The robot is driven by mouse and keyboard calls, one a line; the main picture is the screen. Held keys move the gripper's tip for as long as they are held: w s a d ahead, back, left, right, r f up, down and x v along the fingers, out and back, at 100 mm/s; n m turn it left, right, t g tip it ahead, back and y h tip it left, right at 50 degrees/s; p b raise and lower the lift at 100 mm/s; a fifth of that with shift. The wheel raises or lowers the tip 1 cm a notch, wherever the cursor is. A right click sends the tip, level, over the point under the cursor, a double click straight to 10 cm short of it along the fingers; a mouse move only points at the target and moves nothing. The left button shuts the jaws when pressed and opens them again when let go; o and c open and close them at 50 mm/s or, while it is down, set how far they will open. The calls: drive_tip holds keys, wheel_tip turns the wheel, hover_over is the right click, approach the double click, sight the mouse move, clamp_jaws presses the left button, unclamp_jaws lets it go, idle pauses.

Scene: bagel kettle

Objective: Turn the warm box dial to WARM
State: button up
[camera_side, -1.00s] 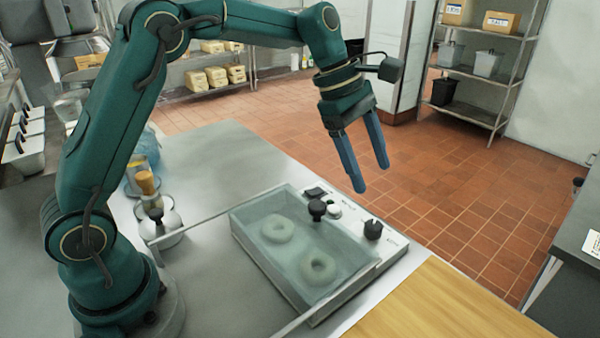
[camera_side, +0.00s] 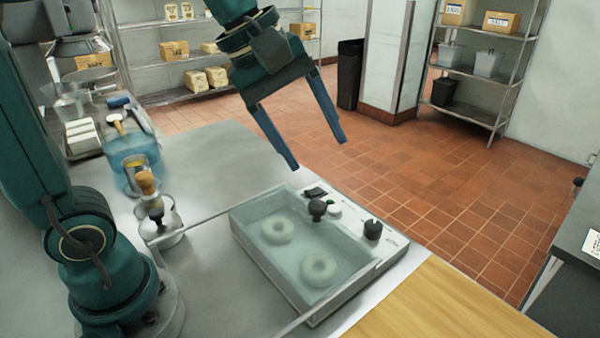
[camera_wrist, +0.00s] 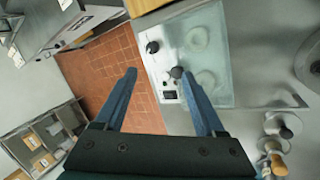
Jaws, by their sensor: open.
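The warm box (camera_side: 290,262) sits on the steel counter with a clear lid over two pale bagels, one nearer (camera_side: 319,268) and one farther (camera_side: 278,231). A black dial (camera_side: 373,229) stands on its right-hand control strip, and it also shows in the wrist view (camera_wrist: 153,47). Its pointer and label are too small to read. A black knob (camera_side: 317,208) stands nearer the box's far end, beside a dark switch (camera_side: 316,191). My gripper (camera_side: 318,154) is open and empty, above and behind the box, apart from the dial. In the wrist view the fingers (camera_wrist: 162,72) straddle the strip's edge.
A pot with a wooden-topped tool (camera_side: 150,205) stands left of the box. A wooden board (camera_side: 450,305) lies at front right. The counter behind the box is clear.

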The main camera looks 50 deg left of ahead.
drive_tip(key=s+a+f+m+y, duration=0.1)
drive_tip(key=s+m, duration=0.4)
drive_tip(key=m, duration=0.5)
drive_tip(key=s+a+f+m+y, duration=0.1)
drive_tip(key=s+a+f+m, duration=0.2)
drive_tip(key=s+m, duration=0.3)
drive_tip(key=f+m, duration=0.1)
drive_tip(key=m, duration=0.4)
drive_tip(key=shift+a+y, duration=0.15)
drive_tip(key=shift+y, duration=0.15)
drive_tip(key=shift+f, duration=0.1)
